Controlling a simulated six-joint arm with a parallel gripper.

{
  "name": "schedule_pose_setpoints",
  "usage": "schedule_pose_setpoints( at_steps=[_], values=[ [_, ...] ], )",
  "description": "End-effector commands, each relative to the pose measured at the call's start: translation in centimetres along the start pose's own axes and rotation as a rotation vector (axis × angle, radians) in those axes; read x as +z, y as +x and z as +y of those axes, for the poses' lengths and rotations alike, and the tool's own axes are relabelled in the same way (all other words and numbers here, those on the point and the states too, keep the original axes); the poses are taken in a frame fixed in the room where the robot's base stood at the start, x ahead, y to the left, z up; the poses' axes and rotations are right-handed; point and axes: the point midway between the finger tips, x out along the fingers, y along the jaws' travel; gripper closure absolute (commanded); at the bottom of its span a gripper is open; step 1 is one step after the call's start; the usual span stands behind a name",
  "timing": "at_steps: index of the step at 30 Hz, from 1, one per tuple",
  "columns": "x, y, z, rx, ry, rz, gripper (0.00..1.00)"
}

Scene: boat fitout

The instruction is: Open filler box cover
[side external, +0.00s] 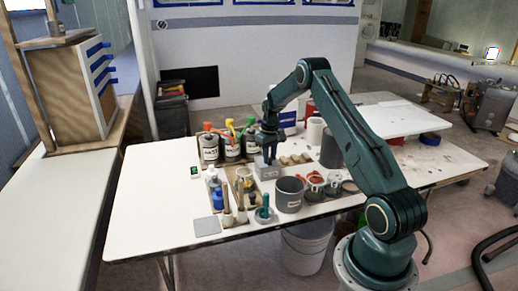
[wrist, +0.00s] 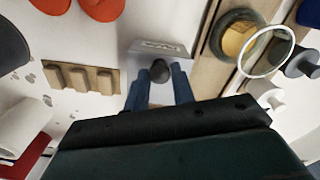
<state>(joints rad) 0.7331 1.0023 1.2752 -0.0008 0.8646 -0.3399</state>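The filler box (side external: 266,169) is a small grey box on the white table, below my gripper. Its grey labelled cover (wrist: 162,46) shows in the wrist view, with a round dark knob (wrist: 159,71) on top. The cover appears seated on the box. My gripper (side external: 268,158) points straight down over the box. In the wrist view the two blue fingers (wrist: 160,77) stand on either side of the knob, with their tips close to it. I cannot tell whether they touch or press on it.
A grey bucket (side external: 289,194) and cups are in front. A wooden tray edge (wrist: 210,45) runs beside the box. The table's left part is clear.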

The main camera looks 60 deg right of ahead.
Motion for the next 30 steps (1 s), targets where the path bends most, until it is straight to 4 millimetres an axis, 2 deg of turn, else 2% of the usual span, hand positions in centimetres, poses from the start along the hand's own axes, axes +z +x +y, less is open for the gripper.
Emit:
schedule_pose_setpoints(
  at_steps=[1, 3, 14, 30],
  values=[
    [0.0, 0.0, 0.0, 0.0, 0.0, 0.0, 0.86],
    [0.0, 0.0, 0.0, 0.0, 0.0, 0.0, 1.0],
    [0.5, -0.1, -0.2, 0.0, 0.0, 0.001, 1.0],
    [5.1, -0.1, -2.2, 0.0, -0.001, 0.0, 1.0]
  ],
)
